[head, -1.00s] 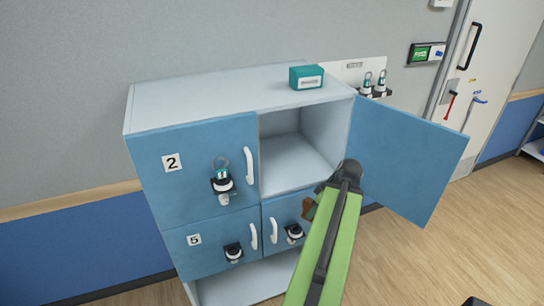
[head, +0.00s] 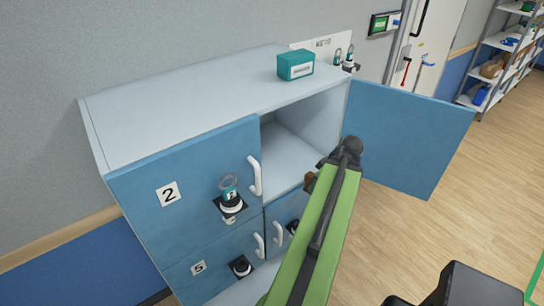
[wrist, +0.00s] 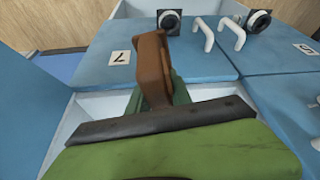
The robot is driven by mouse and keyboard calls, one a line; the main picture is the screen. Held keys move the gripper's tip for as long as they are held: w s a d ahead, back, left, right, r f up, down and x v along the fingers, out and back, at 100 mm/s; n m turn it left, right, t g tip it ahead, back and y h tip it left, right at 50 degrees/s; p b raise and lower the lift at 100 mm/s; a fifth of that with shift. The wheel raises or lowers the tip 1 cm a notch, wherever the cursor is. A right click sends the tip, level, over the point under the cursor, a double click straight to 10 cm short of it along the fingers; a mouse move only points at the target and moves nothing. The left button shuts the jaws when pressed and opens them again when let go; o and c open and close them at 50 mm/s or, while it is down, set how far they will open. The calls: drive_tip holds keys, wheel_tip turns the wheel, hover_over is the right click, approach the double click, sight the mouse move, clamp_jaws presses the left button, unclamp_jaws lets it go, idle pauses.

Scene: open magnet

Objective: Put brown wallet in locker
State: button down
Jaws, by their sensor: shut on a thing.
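The brown wallet (wrist: 152,62) is held upright between the green fingers of my gripper (wrist: 158,98) in the wrist view. In the head view only a small brown piece of the wallet (head: 311,182) shows beside my arm, which hides most of my gripper. The blue-grey locker (head: 190,95) has an open upper right compartment (head: 290,155), empty where I can see it. Its door (head: 410,135) is swung wide to the right. My gripper is in front of the locker, near the compartment's lower front edge, with the wallet outside the compartment.
A closed lower right door (head: 284,212) sits under the open compartment. A teal box (head: 296,65) is on the locker top. Floor is free at right, with shelving (head: 505,50) beyond.

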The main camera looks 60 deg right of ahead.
drive_tip(key=w+d+r+n+y+p, duration=0.1)
drive_tip(key=d+r+n+p, duration=0.15)
drive_tip(key=d, duration=0.45)
drive_tip(key=w, duration=1.1)
drive_tip(key=w+a, duration=0.1)
drive_tip(key=w, duration=0.5)
drive_tip(key=shift+w+r+p, duration=0.1)
drive_tip(key=shift+r+p, duration=0.3)
drive_tip(key=b+x, duration=0.4)
drive_tip(key=shift+s+f, duration=0.15)
drive_tip(key=shift+s, duration=0.3)
drive_tip(key=shift+r, duration=0.25)
drive_tip(key=shift+f, duration=0.2)
drive_tip(key=c, duration=1.2)
unclamp_jaws()
drive_tip(key=shift+o, duration=0.2)
